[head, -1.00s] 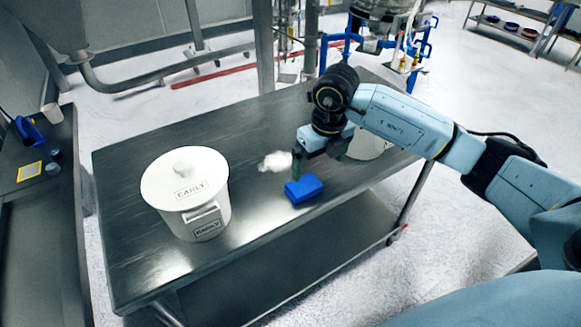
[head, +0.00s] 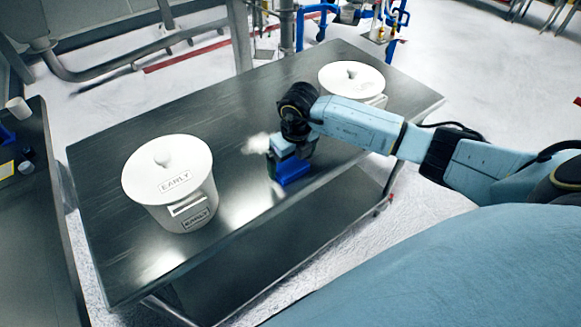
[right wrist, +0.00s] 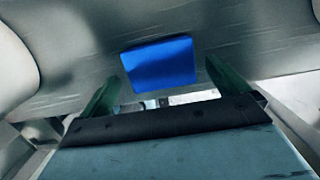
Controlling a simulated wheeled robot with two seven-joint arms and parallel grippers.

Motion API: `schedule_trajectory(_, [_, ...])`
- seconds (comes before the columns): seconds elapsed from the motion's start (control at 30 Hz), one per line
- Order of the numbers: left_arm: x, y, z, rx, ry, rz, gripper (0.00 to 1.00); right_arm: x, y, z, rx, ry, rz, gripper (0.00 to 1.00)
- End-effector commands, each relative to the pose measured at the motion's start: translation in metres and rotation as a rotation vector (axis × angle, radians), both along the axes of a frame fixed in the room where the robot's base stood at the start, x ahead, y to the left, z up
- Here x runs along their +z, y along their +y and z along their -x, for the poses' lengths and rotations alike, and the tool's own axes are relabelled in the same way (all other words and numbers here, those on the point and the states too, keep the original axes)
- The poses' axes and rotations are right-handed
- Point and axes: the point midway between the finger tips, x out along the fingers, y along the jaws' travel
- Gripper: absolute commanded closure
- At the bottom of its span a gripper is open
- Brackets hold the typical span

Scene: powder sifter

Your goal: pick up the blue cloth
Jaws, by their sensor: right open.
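The blue cloth (head: 293,170) is a folded, block-like blue piece on the dark metal table (head: 240,200), near its front edge. In the right wrist view the cloth (right wrist: 160,64) lies flat, between and beyond the two green fingertips. My right gripper (head: 284,160) is over the cloth in the head view and hides part of it. In the right wrist view the gripper (right wrist: 160,88) is open with nothing between its fingers. I cannot tell the exact height between the fingertips and the cloth. My left gripper is not in view.
A white lidded pot marked EARLY (head: 170,185) stands on the table's left part. Another white lidded pot (head: 352,80) stands at the back right. A white patch (head: 256,144) lies left of the gripper. A side bench (head: 35,220) runs along the left.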

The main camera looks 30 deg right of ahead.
Motion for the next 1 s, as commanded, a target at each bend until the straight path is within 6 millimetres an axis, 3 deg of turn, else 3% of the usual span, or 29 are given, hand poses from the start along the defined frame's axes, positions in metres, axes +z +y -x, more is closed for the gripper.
schedule_trajectory(0.17, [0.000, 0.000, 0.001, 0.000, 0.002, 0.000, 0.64, -0.021, 0.001, -0.002, -0.001, 0.002, 0.000, 0.00])
schedule_trajectory(0.43, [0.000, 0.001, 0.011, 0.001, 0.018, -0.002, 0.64, -0.024, 0.000, -0.003, 0.001, 0.000, 0.001, 0.00])
schedule_trajectory(0.73, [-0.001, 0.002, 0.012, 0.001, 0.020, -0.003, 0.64, -0.024, 0.000, -0.003, 0.000, 0.000, 0.001, 0.39])
schedule_trajectory(1.0, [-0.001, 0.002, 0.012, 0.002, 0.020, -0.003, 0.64, -0.021, 0.000, -0.003, 0.000, -0.001, 0.001, 0.41])
